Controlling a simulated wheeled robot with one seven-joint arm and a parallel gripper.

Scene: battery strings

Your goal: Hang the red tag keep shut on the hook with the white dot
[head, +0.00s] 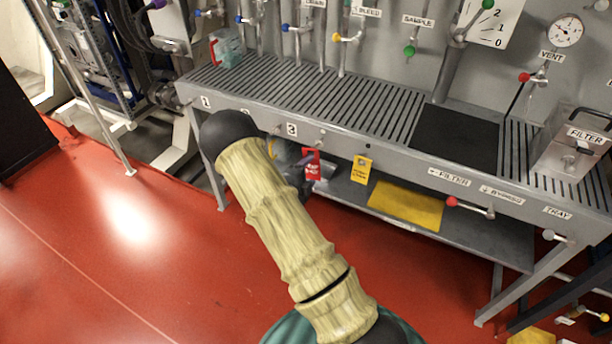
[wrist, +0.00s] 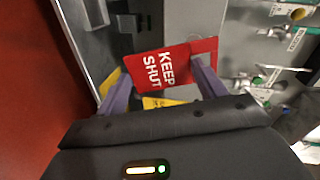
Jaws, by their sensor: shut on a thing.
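The red KEEP SHUT tag (head: 312,165) is at the front edge of the grey bench, left of a yellow tag. In the wrist view the red tag (wrist: 160,70) lies between the two purple fingers of my gripper (wrist: 155,82), which is shut on it. In the head view my gripper is mostly hidden behind my arm. Small hooks or studs show along the bench front, one with a pale spot (head: 322,132) above the red tag. I cannot tell for sure which hook bears the white dot, or whether the tag touches a hook.
The yellow tag (head: 361,168) hangs from the bench front (head: 400,168). A yellow sheet (head: 406,205) lies on the lower shelf. A red-knobbed lever (head: 470,206) sticks out at the right. The red floor (head: 130,230) is clear at the left.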

